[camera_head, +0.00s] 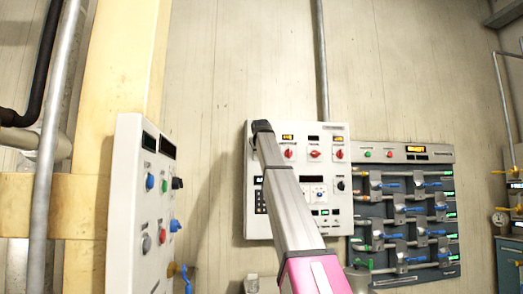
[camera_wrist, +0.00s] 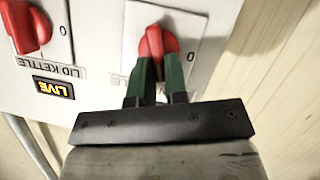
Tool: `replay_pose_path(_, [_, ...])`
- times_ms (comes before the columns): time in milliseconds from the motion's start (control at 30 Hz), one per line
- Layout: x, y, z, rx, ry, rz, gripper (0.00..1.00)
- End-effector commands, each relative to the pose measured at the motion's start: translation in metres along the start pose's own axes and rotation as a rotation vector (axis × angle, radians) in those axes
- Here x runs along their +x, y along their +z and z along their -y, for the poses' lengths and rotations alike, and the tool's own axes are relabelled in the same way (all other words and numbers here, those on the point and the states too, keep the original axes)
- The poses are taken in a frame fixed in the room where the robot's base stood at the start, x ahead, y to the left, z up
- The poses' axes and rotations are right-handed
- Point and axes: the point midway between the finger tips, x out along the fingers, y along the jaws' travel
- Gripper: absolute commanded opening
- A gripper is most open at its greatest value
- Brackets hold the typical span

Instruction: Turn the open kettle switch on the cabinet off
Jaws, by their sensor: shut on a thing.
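The cabinet (camera_head: 338,220) hangs on the wall in the head view, with a row of red knobs along its upper part. In the wrist view, which appears upside down, my gripper (camera_wrist: 157,70) is shut on a red rotary switch (camera_wrist: 155,42) on a white plate. Its dark green fingers pinch the switch's lower part in the picture. A "0" mark shows just right of it. Its name label is hidden behind my gripper. In the head view my arm covers the cabinet's upper left corner, and my gripper and this switch cannot be made out there.
A neighbouring red switch (camera_wrist: 25,27) has a "LID KETTLE" label and an amber "LIVE" display (camera_wrist: 54,89). A second panel (camera_head: 135,200) stands at left. A grey panel with blue-handled valves (camera_head: 405,220) is at right.

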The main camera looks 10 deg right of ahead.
Motion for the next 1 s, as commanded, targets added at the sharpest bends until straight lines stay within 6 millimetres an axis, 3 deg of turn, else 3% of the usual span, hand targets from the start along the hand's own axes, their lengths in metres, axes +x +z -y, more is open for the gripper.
replay_pose_path(1000, [0.003, 0.009, 0.017, -0.876, 0.362, -0.001, 0.00])
